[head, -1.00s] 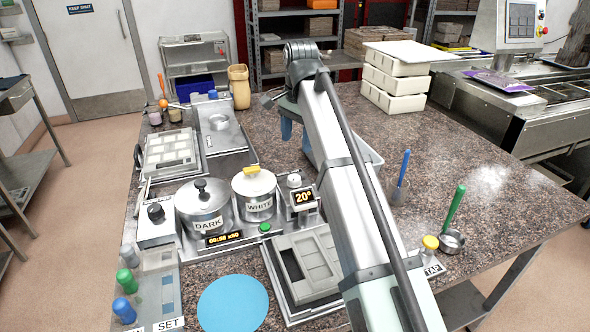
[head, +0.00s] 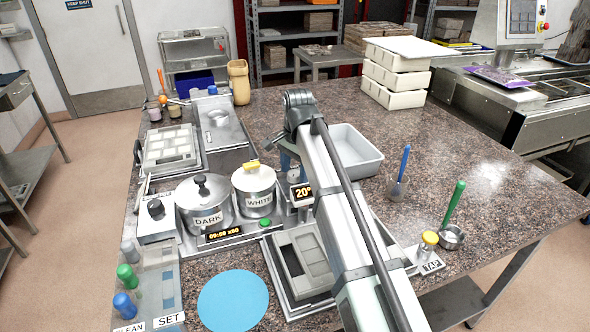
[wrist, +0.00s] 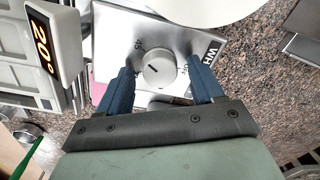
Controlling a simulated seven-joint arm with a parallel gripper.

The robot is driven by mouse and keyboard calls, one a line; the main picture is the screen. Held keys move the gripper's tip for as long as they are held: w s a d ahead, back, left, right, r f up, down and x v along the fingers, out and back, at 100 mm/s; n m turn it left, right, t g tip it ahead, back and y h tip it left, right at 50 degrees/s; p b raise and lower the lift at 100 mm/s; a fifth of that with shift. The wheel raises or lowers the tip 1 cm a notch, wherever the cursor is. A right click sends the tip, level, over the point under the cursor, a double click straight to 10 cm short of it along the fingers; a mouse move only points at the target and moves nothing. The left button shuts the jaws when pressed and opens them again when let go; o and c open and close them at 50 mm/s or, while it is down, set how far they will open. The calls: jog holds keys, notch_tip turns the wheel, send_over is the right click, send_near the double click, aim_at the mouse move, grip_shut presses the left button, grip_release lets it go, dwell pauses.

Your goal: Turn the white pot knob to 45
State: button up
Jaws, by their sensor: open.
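The white pot knob (wrist: 158,70) is a small round silver dial with a pointer line, on a metal plate with printed marks, in the wrist view. My gripper (wrist: 162,66) is open, with one blue finger on each side of the knob in this view; I cannot tell whether they touch it. The white pot (head: 254,192), with its yellow lid handle, stands left of my gripper in the head view. The display (head: 301,195) reads 20°; it also shows in the wrist view (wrist: 42,46). My arm hides the knob in the head view.
A grey mould (head: 300,262) lies in front, near a blue disc (head: 233,301). A pale tub (head: 352,150) is behind my arm. The right worktop is mostly clear.

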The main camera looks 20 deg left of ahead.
aim_at(297, 174)
jog(key=shift+c, duration=0.4)
jog(key=c, duration=1)
jog(key=shift+o, duration=0.2)
jog(key=shift+n, duration=0.6)
jog(key=o, duration=1)
jog(key=shift+o, duration=0.2)
notch_tip(297, 174, up, 14)
jog(key=shift+d, duration=0.35)
